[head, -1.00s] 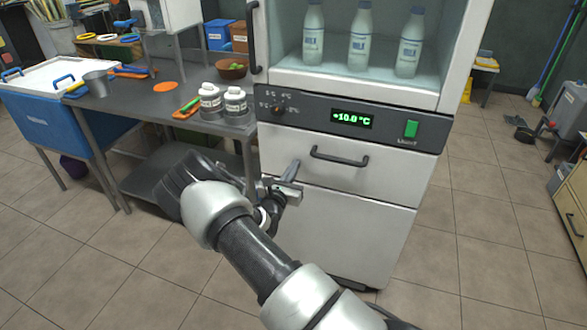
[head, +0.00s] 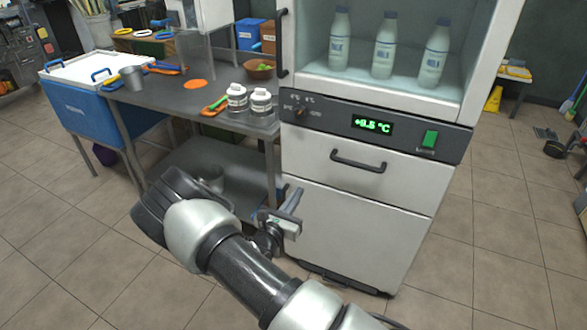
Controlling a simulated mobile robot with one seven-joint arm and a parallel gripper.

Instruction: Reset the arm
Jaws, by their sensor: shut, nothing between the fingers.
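My gripper (head: 294,201) shows in the head view at the end of my arm, in front of the lower left of the white refrigerator cabinet (head: 372,230). It is shut and empty. My arm comes up from the bottom of the view and bends at the left. Whether the gripper touches the cabinet cannot be told.
The cabinet has a drawer handle (head: 358,160), a display (head: 372,124) reading about +9.5 °C, a green switch (head: 430,139) and three milk bottles (head: 386,46) inside. A metal table (head: 190,110) with jars (head: 261,101) stands left.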

